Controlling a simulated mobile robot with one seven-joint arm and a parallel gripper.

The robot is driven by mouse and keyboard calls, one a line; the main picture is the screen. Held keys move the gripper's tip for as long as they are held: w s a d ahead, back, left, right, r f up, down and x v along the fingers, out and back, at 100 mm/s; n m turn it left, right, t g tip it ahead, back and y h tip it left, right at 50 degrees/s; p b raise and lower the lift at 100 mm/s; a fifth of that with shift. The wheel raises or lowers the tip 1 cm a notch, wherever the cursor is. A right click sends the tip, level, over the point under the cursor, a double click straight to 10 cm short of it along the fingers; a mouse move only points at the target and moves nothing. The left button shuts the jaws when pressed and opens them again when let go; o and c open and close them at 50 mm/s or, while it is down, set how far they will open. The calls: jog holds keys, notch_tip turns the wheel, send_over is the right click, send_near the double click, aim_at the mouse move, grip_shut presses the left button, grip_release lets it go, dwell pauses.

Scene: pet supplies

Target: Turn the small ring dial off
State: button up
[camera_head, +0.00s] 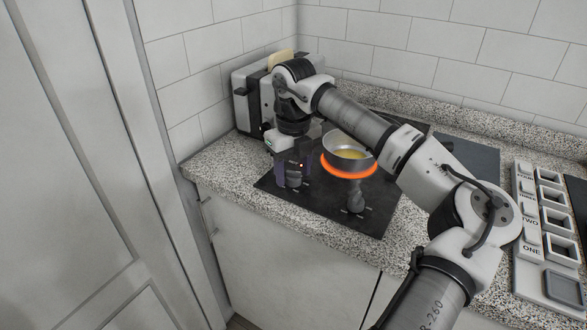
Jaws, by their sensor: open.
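A black cooktop (322,205) lies on the counter. One ring (348,174) glows orange under a metal pan (346,150) with something yellow in it. A grey dial (355,196) stands upright near the cooktop's front right, clear of my gripper. Another dial (294,180) is at the front left, partly hidden by my gripper. I cannot tell from markings which dial is the small ring's. My gripper (291,178) is open and points down around or right beside the left dial. Contact is not clear. A small red light shows near my gripper.
A toaster (246,105) with bread stands at the back left against the wall. A rack of labelled compartments (546,215) is at the right. A white door (70,180) is at the left. Bare counter (225,165) shows left of the cooktop.

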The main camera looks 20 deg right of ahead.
jog(key=shift+f, duration=0.25)
jog(key=c, duration=1)
jog(key=shift+n, duration=0.4)
jog(key=n+b, duration=0.1)
jog(key=n, duration=0.4)
jog(key=shift+n, duration=0.4)
jog(key=n, duration=0.3)
jog(key=shift+n, duration=2.1)
